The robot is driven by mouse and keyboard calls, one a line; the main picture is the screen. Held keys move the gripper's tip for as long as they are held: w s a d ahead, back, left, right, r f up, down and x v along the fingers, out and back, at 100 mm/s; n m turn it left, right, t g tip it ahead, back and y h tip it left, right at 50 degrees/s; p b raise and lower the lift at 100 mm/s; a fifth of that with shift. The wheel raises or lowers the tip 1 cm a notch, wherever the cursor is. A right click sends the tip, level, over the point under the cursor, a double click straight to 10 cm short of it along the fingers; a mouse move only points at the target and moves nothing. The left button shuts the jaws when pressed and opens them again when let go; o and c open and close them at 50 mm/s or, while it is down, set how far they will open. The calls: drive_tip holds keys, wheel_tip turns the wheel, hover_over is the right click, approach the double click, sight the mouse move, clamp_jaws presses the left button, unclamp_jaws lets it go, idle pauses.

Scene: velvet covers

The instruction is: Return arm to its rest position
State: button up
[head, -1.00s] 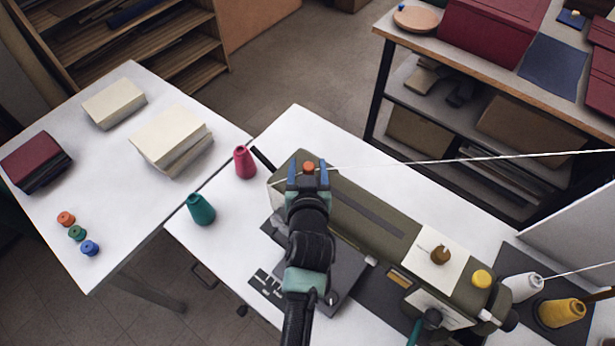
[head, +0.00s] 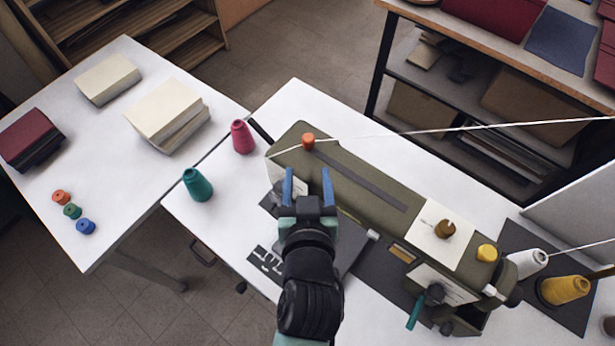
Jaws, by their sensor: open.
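My gripper (head: 308,188) shows in the head view with its two blue fingers apart and nothing between them. It is over the near side of the olive sewing machine (head: 365,200). A small orange spool (head: 308,141) stands on the machine's far left end, beyond the fingertips and apart from them. My dark arm reaches up from the bottom middle of the picture.
A pink cone (head: 242,137) and a teal cone (head: 197,184) stand left of the machine. White and yellow cones (head: 565,289) stand right of it. A thread (head: 450,130) runs above the machine. The left table (head: 125,190) holds cloth stacks and small spools.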

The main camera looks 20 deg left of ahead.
idle(0.5)
drive_tip(key=w+d+r+m+t+h, duration=0.1)
drive_tip(key=w+d+r+t, duration=0.15)
drive_tip(key=r, duration=0.75)
drive_tip(key=w+d+r+t, duration=0.1)
drive_tip(key=w+r+t, duration=0.2)
drive_tip(key=r, duration=0.6)
drive_tip(key=w+d+r+m+t+h, duration=0.1)
drive_tip(key=w+d+r+t, duration=0.15)
drive_tip(key=r, duration=0.75)
drive_tip(key=s+d+r+m+t+h, duration=0.1)
drive_tip(key=s+r+t, duration=0.1)
drive_tip(key=r, duration=0.6)
drive_tip(key=s+d+r+t+h, duration=0.1)
drive_tip(key=s+r, duration=0.3)
drive_tip(key=r, duration=0.4)
drive_tip(key=s+d+r+m+t+h, duration=0.1)
drive_tip(key=s+d+r+t, duration=0.2)
drive_tip(key=r, duration=0.5)
drive_tip(key=shift+d+m+t, duration=0.2)
drive_tip(key=shift+m+t, duration=0.1)
drive_tip(key=shift+t, duration=0.1)
drive_tip(key=shift+r, duration=0.1)
